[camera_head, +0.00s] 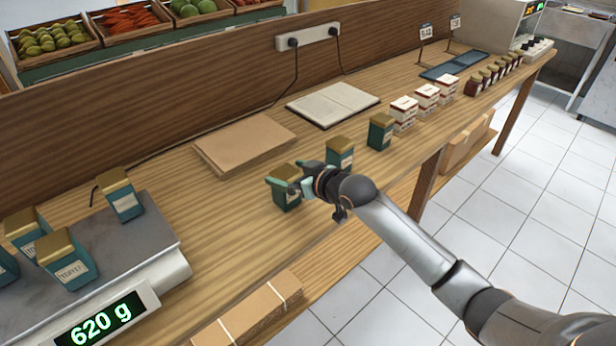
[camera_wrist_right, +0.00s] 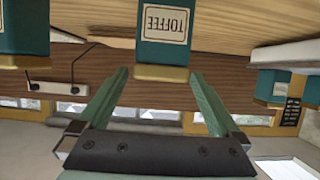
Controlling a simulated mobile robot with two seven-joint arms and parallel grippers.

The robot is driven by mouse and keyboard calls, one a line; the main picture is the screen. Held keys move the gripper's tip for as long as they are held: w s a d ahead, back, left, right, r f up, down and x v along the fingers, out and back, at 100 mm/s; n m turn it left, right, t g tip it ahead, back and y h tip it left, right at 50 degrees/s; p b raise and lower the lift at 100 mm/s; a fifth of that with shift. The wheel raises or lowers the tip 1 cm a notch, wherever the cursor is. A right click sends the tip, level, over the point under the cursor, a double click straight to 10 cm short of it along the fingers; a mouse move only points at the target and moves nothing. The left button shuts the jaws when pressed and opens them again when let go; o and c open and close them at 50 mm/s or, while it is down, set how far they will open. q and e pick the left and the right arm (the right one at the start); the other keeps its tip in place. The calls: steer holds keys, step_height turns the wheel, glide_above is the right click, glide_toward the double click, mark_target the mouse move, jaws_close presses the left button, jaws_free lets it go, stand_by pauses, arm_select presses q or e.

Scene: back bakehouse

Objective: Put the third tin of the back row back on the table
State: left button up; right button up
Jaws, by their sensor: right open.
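Three green toffee tins with gold lids stand on the wooden table (camera_head: 235,205): a near tin (camera_head: 288,201), a middle tin (camera_head: 341,150) and a far tin (camera_head: 381,131). My right gripper (camera_head: 291,184) is at the near tin and partly covers it. In the right wrist view, which looks upside down, a tin labelled TOFFEE (camera_wrist_right: 164,22) stands upright between my open fingers, with a gap on each side of its lid. Several like tins, including a labelled one (camera_head: 70,268) and one at the back right (camera_head: 122,200), stand on the scale (camera_head: 168,250). My left gripper is out of view.
The scale's display (camera_head: 100,318) reads 620 g. White-and-red boxes (camera_head: 404,113) and several dark jars (camera_head: 473,86) stand farther right. Bare table lies between scale and near tin.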

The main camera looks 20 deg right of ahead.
steer(key=v, duration=1)
steer(key=s+a+f+m+g+h, duration=0.1)
steer(key=s+a+f, duration=0.1)
steer(key=s+f, duration=1)
steer(key=s+a+f+m+g+h, duration=0.1)
steer(key=s+a+f+g, duration=0.1)
steer(key=s+f, duration=1)
step_height(320, 180, down, 3)
steer(key=shift+s+a+f, duration=0.2)
steer(key=shift+a+f, duration=0.05)
steer(key=shift+a, duration=0.3)
